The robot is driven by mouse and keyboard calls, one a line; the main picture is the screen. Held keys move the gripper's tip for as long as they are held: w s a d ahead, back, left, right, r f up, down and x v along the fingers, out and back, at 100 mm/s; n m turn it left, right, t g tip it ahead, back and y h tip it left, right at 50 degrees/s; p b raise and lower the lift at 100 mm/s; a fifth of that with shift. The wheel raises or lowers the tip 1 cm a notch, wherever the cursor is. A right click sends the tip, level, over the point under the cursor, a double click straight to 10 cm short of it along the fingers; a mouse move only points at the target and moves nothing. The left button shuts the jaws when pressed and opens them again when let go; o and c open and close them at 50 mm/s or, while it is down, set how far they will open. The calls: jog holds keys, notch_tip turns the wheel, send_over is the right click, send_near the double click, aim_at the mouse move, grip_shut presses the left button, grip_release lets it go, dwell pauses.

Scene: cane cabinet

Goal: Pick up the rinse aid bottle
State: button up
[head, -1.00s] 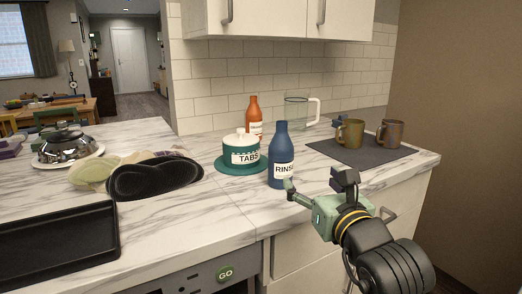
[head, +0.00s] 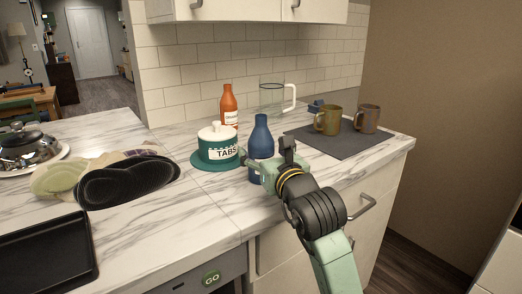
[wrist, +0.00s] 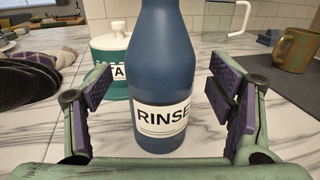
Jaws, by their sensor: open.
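The rinse aid bottle (head: 261,140) is blue with a white label and stands upright on the marble counter. In the wrist view the bottle (wrist: 163,75) fills the middle, with its "RINSE" label facing me. My gripper (wrist: 165,100) is open, with one purple-padded finger on each side of the bottle and a visible gap on both sides. In the head view my gripper (head: 270,168) is at the bottle's front right and hides part of its lower body and label.
A green and white TABS jar (head: 218,147) on a green plate stands just left of the bottle. An orange bottle (head: 228,106) and a glass jug (head: 272,97) are behind. Two mugs (head: 327,120) stand on a dark mat (head: 340,143) to the right.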

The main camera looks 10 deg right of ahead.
jog(key=shift+w+a, duration=0.1)
jog(key=shift+w, duration=1.05)
jog(key=c, duration=1.5)
jog(key=shift+c, duration=0.3)
jog(key=shift+r, duration=0.2)
